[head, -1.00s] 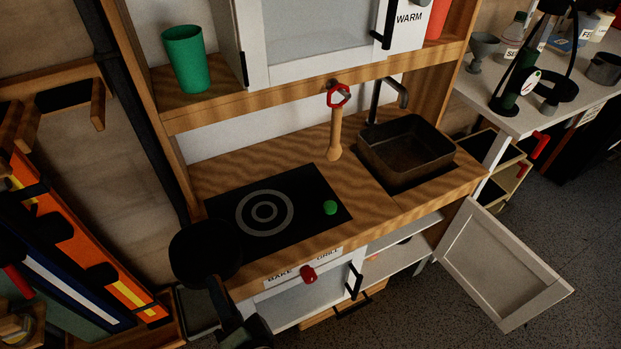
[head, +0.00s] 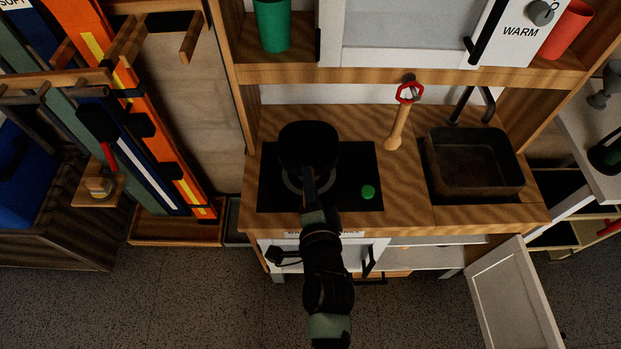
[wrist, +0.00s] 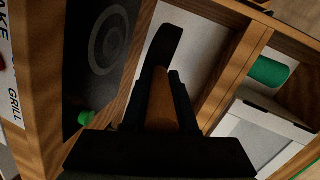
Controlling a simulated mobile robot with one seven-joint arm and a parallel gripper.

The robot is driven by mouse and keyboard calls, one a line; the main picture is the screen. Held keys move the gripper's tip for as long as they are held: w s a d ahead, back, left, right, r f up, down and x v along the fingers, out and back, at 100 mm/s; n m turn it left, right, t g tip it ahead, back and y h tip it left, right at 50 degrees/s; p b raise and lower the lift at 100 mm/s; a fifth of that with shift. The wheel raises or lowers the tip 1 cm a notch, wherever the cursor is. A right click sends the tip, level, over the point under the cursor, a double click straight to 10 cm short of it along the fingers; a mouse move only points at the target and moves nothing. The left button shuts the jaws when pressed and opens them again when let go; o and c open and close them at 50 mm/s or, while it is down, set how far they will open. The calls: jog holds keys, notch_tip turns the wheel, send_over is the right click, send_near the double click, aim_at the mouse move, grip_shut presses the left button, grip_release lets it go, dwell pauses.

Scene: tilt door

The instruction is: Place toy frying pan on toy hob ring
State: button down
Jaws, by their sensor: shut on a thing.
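The black toy frying pan (head: 308,143) is held out over the black hob (head: 357,172) in the head view. It hides the back part of the grey hob ring (head: 291,184), whose front part shows below it. In the wrist view the pan (wrist: 168,42) appears as a dark, nearly edge-on shape, apart from the ring (wrist: 108,40). My gripper (head: 311,203) is shut on the pan's handle at the hob's front edge. It also shows in the wrist view (wrist: 164,88). The pan's exact height above the hob is hard to tell.
A green knob (head: 368,192) sits on the hob's right side. A sink basin (head: 474,165) and a wooden-handled tool with a red head (head: 397,126) are to the right. A shelf (head: 300,73) with a green cup (head: 272,25) is above. A cabinet door (head: 517,295) hangs open below.

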jog(key=shift+f+b, duration=3.8)
jog(key=shift+f, duration=0.2)
jog(key=shift+f+b, duration=0.3)
jog(key=c, duration=0.6)
grip_release()
jog(key=shift+s+f, duration=0.1)
jog(key=shift+f, duration=0.1)
jog(key=shift+s+d, duration=0.1)
jog(key=shift+s, duration=0.25)
jog(key=v, duration=0.4)
jog(key=p+v, duration=0.1)
jog(key=v, duration=0.7)
jog(key=shift+r+p, duration=0.3)
jog(key=shift+r, duration=0.1)
